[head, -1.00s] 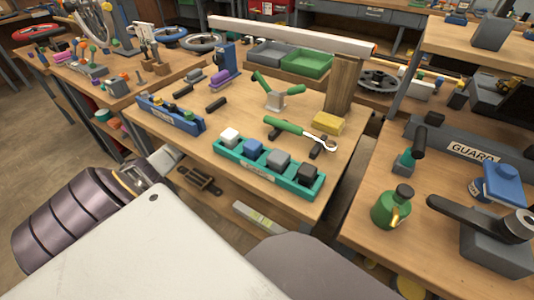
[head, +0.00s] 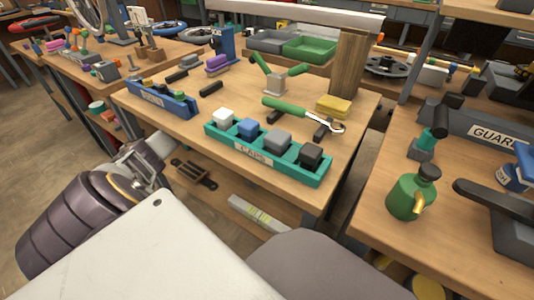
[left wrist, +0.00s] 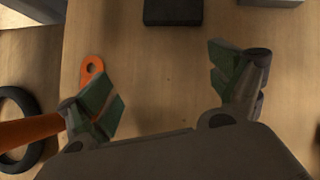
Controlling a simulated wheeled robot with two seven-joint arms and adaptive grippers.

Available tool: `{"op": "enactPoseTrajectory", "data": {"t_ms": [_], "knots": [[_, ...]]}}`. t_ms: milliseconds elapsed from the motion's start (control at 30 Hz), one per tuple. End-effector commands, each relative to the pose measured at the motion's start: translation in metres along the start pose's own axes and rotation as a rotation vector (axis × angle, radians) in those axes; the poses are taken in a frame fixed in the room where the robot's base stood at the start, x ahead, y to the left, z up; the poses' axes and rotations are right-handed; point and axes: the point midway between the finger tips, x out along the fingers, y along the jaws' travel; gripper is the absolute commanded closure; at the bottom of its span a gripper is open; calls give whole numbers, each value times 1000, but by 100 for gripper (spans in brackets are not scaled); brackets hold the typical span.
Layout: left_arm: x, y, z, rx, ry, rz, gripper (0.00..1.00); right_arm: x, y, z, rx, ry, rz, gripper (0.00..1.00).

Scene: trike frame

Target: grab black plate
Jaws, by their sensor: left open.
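A black plate with slots (head: 194,173) lies on the lower shelf under the middle workbench, in the head view. My left gripper (head: 153,163) is to the left of it and looks apart from it. In the left wrist view, my left gripper (left wrist: 168,88) is open with nothing between its fingers, over a wooden surface. A dark rectangular piece (left wrist: 173,11) is beyond the fingers at the top edge, partly cut off; I cannot tell if it is the same plate. My right gripper is not in view.
A teal caps tray (head: 268,158) and a blue bin (head: 160,100) stand on the bench above the shelf. A grey-and-yellow bar (head: 258,213) lies on the shelf. An orange part with a hole (left wrist: 92,70) and a black ring (left wrist: 20,125) are left in the wrist view.

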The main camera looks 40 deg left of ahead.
Motion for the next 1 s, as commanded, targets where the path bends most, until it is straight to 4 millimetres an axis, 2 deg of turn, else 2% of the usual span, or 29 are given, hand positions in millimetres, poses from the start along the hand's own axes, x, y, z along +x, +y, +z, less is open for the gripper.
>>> {"op": "enactPoseTrajectory", "data": {"t_ms": [433,1000], "knots": [[-16,-5,-27,250,197,-99,8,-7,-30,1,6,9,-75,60],[-18,-7,-27,273,216,-112,8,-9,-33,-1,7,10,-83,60]]}}
